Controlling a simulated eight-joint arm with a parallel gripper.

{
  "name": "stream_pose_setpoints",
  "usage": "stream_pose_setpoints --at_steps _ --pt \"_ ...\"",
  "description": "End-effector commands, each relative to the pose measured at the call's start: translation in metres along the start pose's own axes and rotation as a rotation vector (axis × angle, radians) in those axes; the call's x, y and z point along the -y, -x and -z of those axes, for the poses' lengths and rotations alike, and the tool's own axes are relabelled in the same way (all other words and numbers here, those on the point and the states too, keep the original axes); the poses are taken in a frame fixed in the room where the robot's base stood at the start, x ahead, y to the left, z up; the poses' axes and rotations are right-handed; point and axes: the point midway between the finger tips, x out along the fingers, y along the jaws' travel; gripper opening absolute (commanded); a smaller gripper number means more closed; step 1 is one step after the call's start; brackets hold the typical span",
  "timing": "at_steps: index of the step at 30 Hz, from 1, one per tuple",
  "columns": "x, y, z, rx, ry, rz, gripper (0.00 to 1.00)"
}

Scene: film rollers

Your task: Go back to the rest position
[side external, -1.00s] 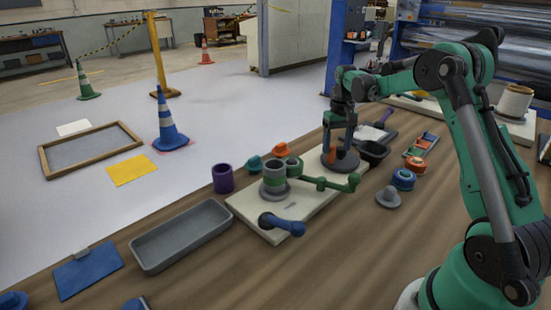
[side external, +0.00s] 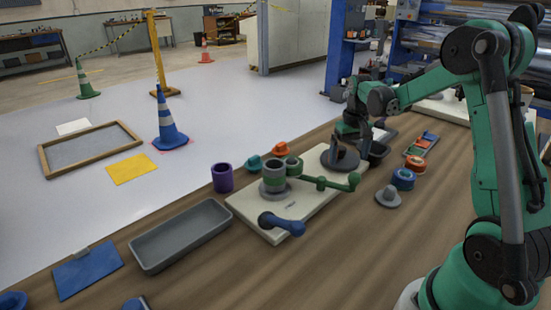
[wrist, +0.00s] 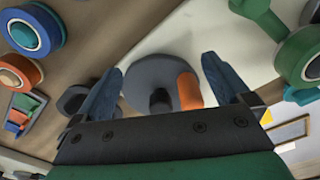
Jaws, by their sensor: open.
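My gripper (side external: 346,150) is at the right end of the cream base plate (side external: 310,206), close to a grey disc with an upright post (side external: 342,164). In the wrist view its two blue fingers (wrist: 160,85) are spread wide. The grey disc (wrist: 150,72) shows between and beyond them, with an orange part (wrist: 189,90) beside its post. The fingers appear empty and not closed on anything. The side view does not clearly show how far they are from the disc.
The plate also carries a green crank (side external: 335,184), a grey-green roller stack (side external: 274,180) and a blue handle (side external: 283,224). Blue (side external: 403,179) and orange (side external: 416,164) rings and a dark bin (side external: 379,152) stand nearby. A grey tray (side external: 180,236) lies left.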

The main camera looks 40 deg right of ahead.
Motion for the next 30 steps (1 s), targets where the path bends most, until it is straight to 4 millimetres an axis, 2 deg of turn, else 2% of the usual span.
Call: stream_pose_setpoints --at_steps 8,11,14,21,25,30 --pt "0.001 0.002 -0.003 0.01 0.005 0.003 1.0" --pt "0.011 0.01 -0.006 -0.013 0.027 0.002 1.0" --pt "0.033 0.028 -0.014 -0.07 0.079 0.002 1.0" --pt "0.099 0.073 -0.062 -0.279 0.256 0.029 1.0" --pt "0.127 0.084 -0.096 -0.393 0.35 0.066 1.0" --pt "0.15 0.086 -0.132 -0.516 0.449 0.123 1.0"
